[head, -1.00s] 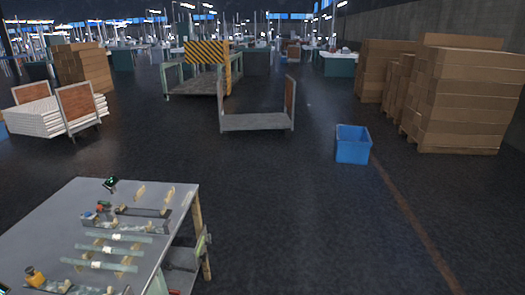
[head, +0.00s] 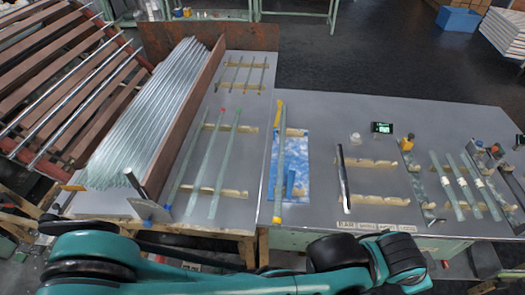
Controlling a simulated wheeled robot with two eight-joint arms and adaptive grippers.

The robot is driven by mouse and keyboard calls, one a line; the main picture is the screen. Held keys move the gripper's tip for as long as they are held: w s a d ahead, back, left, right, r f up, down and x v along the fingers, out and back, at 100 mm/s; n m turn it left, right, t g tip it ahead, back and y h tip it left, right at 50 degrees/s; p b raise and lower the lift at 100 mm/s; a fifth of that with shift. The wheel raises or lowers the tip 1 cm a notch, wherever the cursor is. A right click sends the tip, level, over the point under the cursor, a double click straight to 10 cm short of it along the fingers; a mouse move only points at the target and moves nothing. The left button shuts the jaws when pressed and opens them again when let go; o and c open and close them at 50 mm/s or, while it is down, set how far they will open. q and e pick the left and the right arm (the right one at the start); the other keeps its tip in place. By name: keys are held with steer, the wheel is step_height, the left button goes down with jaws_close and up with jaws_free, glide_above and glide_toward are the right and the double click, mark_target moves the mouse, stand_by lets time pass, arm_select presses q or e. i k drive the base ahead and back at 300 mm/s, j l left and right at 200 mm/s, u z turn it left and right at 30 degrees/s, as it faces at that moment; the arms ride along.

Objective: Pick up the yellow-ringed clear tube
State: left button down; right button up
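A pale clear tube (head: 282,165) lies lengthwise over a blue-and-white mat, with yellow at its far and near ends. I cannot tell whether that yellow is a ring on the tube or part of a support. On the right, several tubes (head: 465,185) with white bands lie on rests. Teal and black links of my arms cross the bottom of the head view, with no gripper fingertips visible.
A bundle of long clear tubes (head: 155,100) lies beside a brown board (head: 190,115) at left. A slatted rack (head: 55,75) stands further left. A blue mat (head: 291,150), a small display (head: 382,127) and a dark bar (head: 343,180) are on the grey table (head: 330,112).

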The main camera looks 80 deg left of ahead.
mark_target(278, 192)
steer(key=u, duration=2.6)
